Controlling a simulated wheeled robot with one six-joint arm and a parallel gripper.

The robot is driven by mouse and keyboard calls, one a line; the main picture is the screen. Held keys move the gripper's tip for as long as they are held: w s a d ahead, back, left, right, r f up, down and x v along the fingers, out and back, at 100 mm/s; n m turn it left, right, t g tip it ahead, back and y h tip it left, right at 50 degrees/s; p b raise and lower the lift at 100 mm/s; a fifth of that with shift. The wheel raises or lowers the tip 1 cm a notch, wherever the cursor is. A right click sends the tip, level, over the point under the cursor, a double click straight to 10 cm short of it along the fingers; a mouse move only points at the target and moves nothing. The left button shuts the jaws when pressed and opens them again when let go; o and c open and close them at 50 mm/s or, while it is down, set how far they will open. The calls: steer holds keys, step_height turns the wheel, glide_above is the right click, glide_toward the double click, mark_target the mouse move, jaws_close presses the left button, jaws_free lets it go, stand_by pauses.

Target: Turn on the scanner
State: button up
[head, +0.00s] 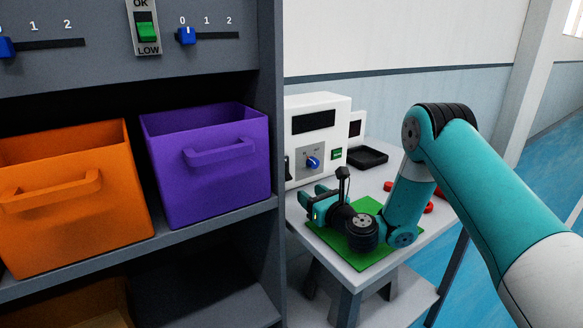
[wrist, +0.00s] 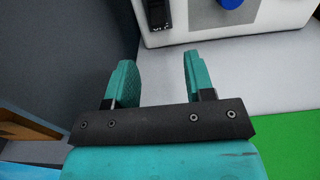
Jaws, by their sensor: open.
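A white box-shaped machine (head: 318,108), which looks like the scanner, stands on the white table. Its front has a dark screen (head: 313,121), a blue knob (head: 313,162) on a grey plate and a small green switch (head: 337,154). A black part (head: 288,167) shows at its lower left edge, partly hidden by the shelf. The wrist view shows this black part (wrist: 157,14) and the bottom of the blue knob (wrist: 231,3). My gripper (head: 316,195) is open and empty in front of the machine, low over the table. Its teal fingers (wrist: 155,75) point toward the machine's lower front, apart from it.
A grey shelf with an orange bin (head: 75,205) and a purple bin (head: 206,175) stands close at the left. A green mat (head: 370,249) lies under my wrist. A black tray (head: 367,158) and red round objects (head: 429,207) are at the right of the table.

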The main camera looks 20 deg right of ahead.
mark_target(287, 176)
steer(key=shift+w+a+r+p, duration=0.25)
steer(key=shift+w+a+p, duration=0.05)
steer(key=shift+p, duration=2.4)
steer(key=shift+f+p+x, duration=0.2)
steer(key=shift+p+x, duration=0.8)
steer(key=shift+x, duration=1.15)
steer(key=shift+f+p+x, duration=0.2)
steer(key=shift+p+x, duration=0.75)
steer(key=shift+x, duration=1.25)
steer(key=shift+c, duration=0.5)
